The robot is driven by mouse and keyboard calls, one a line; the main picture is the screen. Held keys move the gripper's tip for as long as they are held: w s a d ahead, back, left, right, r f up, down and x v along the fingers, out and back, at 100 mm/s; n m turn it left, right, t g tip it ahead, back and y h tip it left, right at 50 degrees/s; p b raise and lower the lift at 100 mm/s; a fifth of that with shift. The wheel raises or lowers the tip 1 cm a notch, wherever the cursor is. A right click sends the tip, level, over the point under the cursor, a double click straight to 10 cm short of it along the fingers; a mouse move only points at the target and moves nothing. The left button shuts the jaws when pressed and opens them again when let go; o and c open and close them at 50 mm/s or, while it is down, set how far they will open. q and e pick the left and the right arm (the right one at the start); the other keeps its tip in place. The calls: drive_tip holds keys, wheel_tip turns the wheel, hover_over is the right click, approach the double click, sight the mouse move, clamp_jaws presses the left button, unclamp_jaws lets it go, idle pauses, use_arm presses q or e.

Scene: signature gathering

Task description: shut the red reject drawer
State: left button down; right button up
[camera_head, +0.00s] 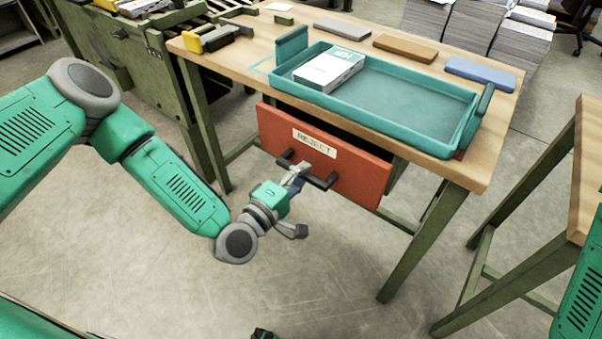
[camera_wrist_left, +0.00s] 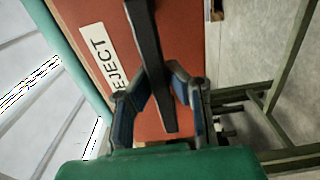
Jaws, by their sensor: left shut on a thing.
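The red reject drawer (camera_head: 355,174) hangs under the wooden table, with a white REJECT label and a dark bar handle (camera_head: 322,182) on its front. A dark gap shows above its front panel, under the tabletop. My left gripper (camera_head: 297,178) is at the handle, its fingers around the bar. In the left wrist view the drawer front (camera_wrist_left: 185,35) fills the middle. The dark handle (camera_wrist_left: 150,60) runs between the two fingers of my left gripper (camera_wrist_left: 158,90), which is shut on it.
The wooden table (camera_head: 463,172) carries a teal tray (camera_head: 410,92) with a white box (camera_head: 329,68) in it. Blue, brown and grey blocks lie behind the tray. Green table legs (camera_head: 425,245) stand right of the drawer. The floor in front is clear.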

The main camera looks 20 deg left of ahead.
sight(311, 163)
use_arm(q)
drive_tip(key=x, duration=0.1)
drive_tip(key=b+x, duration=0.1)
drive_tip(key=x, duration=0.1)
drive_tip(key=shift+w+d+f, duration=0.1)
drive_tip(key=shift+w+f, duration=0.1)
drive_tip(key=shift+w, duration=0.15)
drive_tip(key=c, duration=1.5)
unclamp_jaws()
drive_tip(key=shift+c, duration=0.2)
drive_tip(key=shift+r, duration=0.1)
drive_tip(key=v, duration=1.2)
drive_tip(key=shift+w, duration=0.1)
